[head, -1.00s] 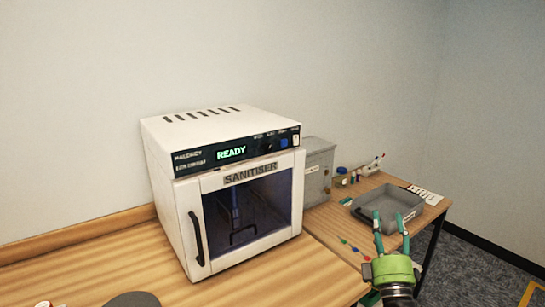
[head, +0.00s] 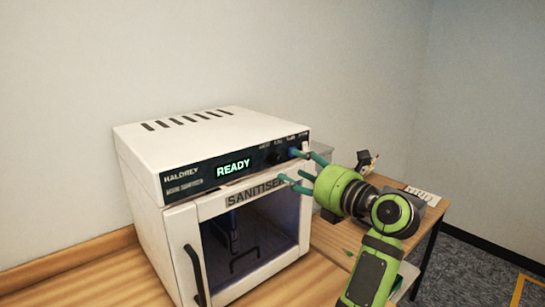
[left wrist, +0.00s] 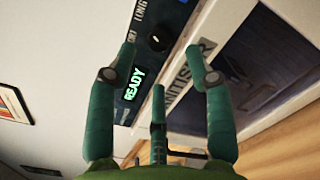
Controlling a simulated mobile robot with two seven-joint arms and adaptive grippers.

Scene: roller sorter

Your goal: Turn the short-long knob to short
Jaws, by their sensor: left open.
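The white sanitiser (head: 150,150) stands on the wooden counter with its door shut and its display reading READY. The short-long knob (left wrist: 158,40) is a small black dial on the dark panel, beside the word LONG in the left wrist view. It also shows in the head view (head: 277,157), just left of the gripper. My left gripper (head: 289,166) is open and empty in front of the panel's right part. In the left wrist view, the knob shows between and beyond the fingertips. I cannot tell whether any finger touches the panel. My right gripper is not in view.
The sanitiser's door handle (head: 196,275) is on its left front. A side table (head: 425,219) stands to the right, partly hidden by my left arm. The counter in front is mostly clear.

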